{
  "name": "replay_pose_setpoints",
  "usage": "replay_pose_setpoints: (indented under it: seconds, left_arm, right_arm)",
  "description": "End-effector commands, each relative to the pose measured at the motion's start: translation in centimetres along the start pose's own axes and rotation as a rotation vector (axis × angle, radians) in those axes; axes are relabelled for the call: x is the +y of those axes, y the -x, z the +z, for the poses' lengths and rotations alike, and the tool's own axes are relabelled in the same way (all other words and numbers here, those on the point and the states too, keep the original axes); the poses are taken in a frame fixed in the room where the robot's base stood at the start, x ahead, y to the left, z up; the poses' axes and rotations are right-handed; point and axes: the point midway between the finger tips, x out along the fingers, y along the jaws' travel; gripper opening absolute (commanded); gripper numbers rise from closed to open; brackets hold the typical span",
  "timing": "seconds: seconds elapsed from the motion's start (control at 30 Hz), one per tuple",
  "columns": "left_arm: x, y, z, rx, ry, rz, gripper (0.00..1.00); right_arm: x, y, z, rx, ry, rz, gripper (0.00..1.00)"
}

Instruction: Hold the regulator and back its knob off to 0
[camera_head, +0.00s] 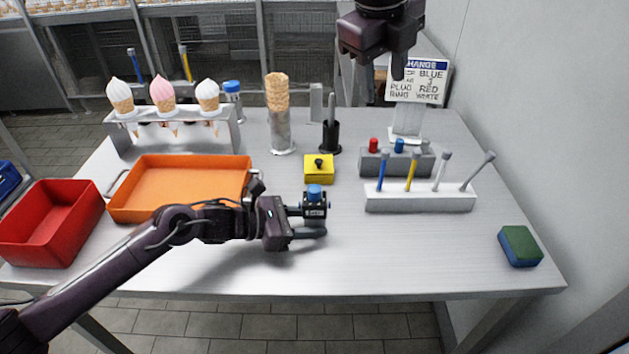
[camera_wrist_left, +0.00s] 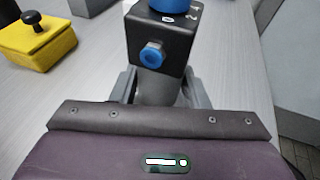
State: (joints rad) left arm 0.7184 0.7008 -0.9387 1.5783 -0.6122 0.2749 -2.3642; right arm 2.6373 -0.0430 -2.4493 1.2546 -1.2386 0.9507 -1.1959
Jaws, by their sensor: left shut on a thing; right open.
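The regulator (camera_head: 315,210) is a small black block with a blue knob (camera_head: 314,191) on top, at the front middle of the table. My left gripper (camera_head: 306,222) is shut on it from the left. In the left wrist view the regulator (camera_wrist_left: 168,38) stands between the fingers, with a blue fitting (camera_wrist_left: 152,56) facing the camera. Its knob (camera_wrist_left: 172,4) is cut off by the top edge there. My right gripper (camera_head: 383,55) is open and empty, high over the table's back right, away from the regulator.
A yellow box with a black button (camera_head: 319,174) stands just behind the regulator. An orange tray (camera_head: 180,211) and red bin (camera_head: 48,251) lie left. A white rack with several rods (camera_head: 420,203) is right. A sponge (camera_head: 519,247) lies far right.

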Motion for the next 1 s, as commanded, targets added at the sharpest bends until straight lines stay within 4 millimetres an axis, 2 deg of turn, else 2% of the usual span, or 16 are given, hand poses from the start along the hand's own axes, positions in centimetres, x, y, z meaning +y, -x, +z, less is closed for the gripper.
replay_pose_setpoints:
  seconds: [0.3,0.5,0.77,1.0]
  left_arm:
    - [0.0,0.0,-0.1,0.001,0.001,0.001,0.28]
    - [0.0,0.0,-0.1,0.002,0.001,0.001,0.28]
    - [0.0,0.0,-0.1,0.002,0.001,0.001,0.28]
    - [0.0,0.0,-0.1,0.001,0.001,0.001,0.28]
  right_arm:
    - [7.1,-4.7,3.5,-0.021,0.768,0.214,0.46]
    - [10.0,-6.2,4.3,-0.065,1.062,0.298,0.46]
    - [11.2,-8.1,4.3,-0.081,1.148,0.324,0.46]
    - [12.5,-12.6,3.8,-0.079,1.146,0.325,0.46]
